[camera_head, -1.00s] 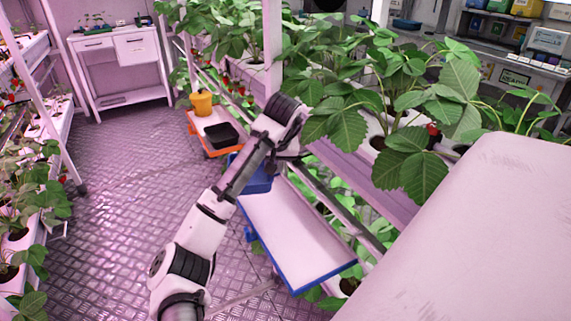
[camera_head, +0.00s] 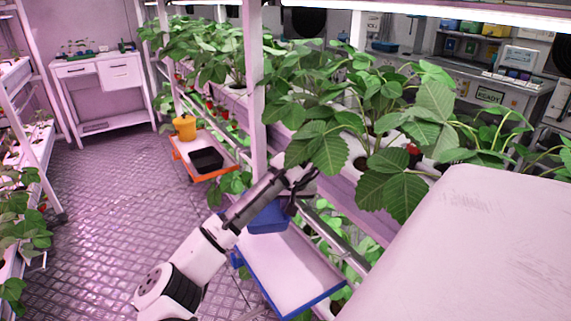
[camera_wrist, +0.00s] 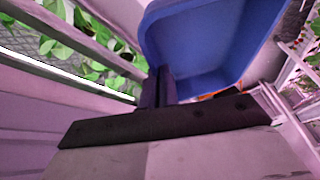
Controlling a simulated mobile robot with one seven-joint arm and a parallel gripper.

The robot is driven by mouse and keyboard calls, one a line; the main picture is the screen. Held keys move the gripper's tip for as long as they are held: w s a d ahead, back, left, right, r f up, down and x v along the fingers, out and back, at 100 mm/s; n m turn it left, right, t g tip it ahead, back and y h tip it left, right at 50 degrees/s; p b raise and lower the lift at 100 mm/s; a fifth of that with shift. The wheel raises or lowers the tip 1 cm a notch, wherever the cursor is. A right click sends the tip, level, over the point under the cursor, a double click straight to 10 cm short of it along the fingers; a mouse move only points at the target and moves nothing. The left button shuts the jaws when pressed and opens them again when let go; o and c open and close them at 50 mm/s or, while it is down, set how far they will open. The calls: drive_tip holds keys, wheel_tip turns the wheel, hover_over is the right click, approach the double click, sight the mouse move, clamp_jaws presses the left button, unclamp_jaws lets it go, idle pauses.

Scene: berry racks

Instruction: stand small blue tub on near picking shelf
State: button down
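The small blue tub (camera_head: 267,218) is upright in the head view, at the far end of the near picking shelf (camera_head: 298,272), a white board with a blue edge. I cannot tell whether it touches the board. In the wrist view the tub (camera_wrist: 215,45) fills the upper middle, its inside empty where visible. My gripper (camera_head: 290,204) is at the tub's right side. In the wrist view my gripper's dark fingers (camera_wrist: 157,85) are close together at the tub's wall, shut on it. The fingertips are partly hidden by the tub.
A white rack post (camera_head: 254,90) and strawberry plants (camera_head: 385,165) stand close to the arm. The near shelf's front part is bare.

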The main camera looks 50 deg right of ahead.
wheel_tip(320, 180, down, 8)
drive_tip(key=shift+f+p, duration=0.1)
drive_tip(key=shift+p, duration=0.25)
drive_tip(key=shift+f, duration=0.2)
drive_tip(key=c, duration=1.7)
unclamp_jaws()
drive_tip(key=shift+r, duration=0.1)
drive_tip(key=b+v, duration=0.1)
drive_tip(key=v, duration=1.1)
drive_tip(key=shift+r, duration=0.1)
